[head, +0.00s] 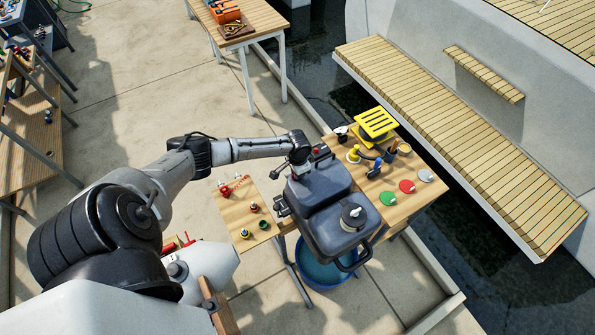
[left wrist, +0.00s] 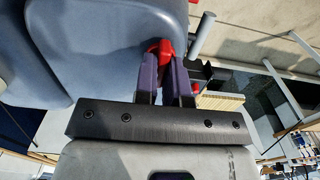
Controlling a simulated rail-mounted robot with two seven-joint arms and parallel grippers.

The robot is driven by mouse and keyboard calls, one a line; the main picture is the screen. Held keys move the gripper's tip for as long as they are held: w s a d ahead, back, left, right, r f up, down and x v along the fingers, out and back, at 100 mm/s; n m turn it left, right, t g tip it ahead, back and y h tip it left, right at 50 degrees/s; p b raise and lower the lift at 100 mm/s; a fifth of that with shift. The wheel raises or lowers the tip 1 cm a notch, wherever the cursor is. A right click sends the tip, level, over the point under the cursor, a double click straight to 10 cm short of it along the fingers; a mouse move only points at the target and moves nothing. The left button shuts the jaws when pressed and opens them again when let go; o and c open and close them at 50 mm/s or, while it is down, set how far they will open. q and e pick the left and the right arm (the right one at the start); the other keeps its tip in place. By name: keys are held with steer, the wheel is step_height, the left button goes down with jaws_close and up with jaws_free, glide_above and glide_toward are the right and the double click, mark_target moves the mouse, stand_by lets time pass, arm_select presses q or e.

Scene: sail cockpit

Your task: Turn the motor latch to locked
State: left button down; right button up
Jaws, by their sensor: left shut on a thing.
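The motor (head: 318,192), a big dark blue-grey body with a round cap on top, stands at the front of the wooden table. My left gripper (head: 302,166) is at its far left edge. In the left wrist view, the motor's smooth side (left wrist: 95,45) fills the upper left. A small red latch (left wrist: 160,47) is between the tips of my left gripper (left wrist: 165,68), which is shut on it. The latch's exact angle is hard to tell. My right gripper is not in view.
The table carries green, red and white discs (head: 407,186), a yellow slatted piece (head: 376,122) and small fittings. A blue tub (head: 320,272) is below. A side board (head: 250,205) holds small parts. Dark water and a slatted bench (head: 460,145) lie to the right.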

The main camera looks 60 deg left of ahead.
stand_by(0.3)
arm_select(q)
steer(key=c, duration=1.2)
jaws_free()
steer(key=shift+r, duration=0.1)
step_height(320, 180, up, 14)
steer(key=b, duration=0.1)
steer(key=shift+f, duration=0.2)
